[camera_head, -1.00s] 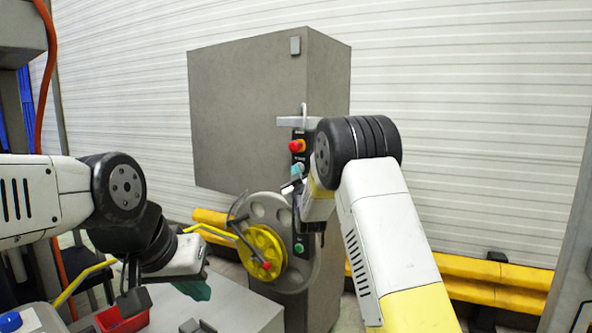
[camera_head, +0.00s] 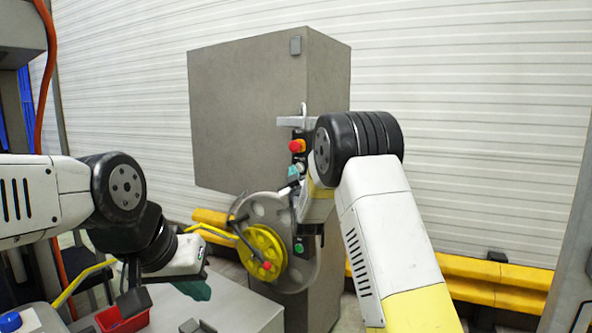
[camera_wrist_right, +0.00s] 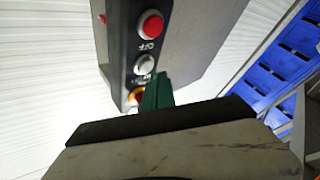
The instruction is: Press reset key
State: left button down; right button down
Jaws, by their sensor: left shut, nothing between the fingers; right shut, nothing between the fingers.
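A dark control panel (camera_head: 299,133) is on the side of the grey machine. No reset label is readable. Contact cannot be told. My left gripper (camera_head: 196,290) is shut and empty.
The tall grey cabinet (camera_head: 245,120) carries a grey wheel with a yellow hub (camera_head: 262,250) beside my right gripper. A grey table (camera_head: 240,315) with a red bin (camera_head: 125,322) is at lower left. A yellow barrier (camera_head: 500,272) runs along the white wall.

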jog(key=s+a, duration=0.1)
jog(key=s, duration=0.1)
jog(key=s+a, duration=0.2)
dwell(0.3)
dwell(0.4)
jog(key=s+d+r+m+g, duration=0.1)
jog(key=s+d+m+g, duration=0.3)
jog(key=s+d+g, duration=0.55)
jog(key=s+d+f+g, duration=0.1)
jog(key=s+f, duration=0.1)
jog(key=s, duration=1)
jog(key=s+d+f+m+g, duration=0.1)
jog(key=s+d+f+g, duration=0.1)
jog(key=s, duration=0.9)
jog(key=s+d+f+m+g, duration=0.1)
jog(key=s+f, duration=0.3)
jog(key=s, duration=0.8)
jog(key=shift+s+d+f+g, duration=0.3)
jog(key=shift+d+g, duration=0.3)
jog(key=shift+g, duration=0.15)
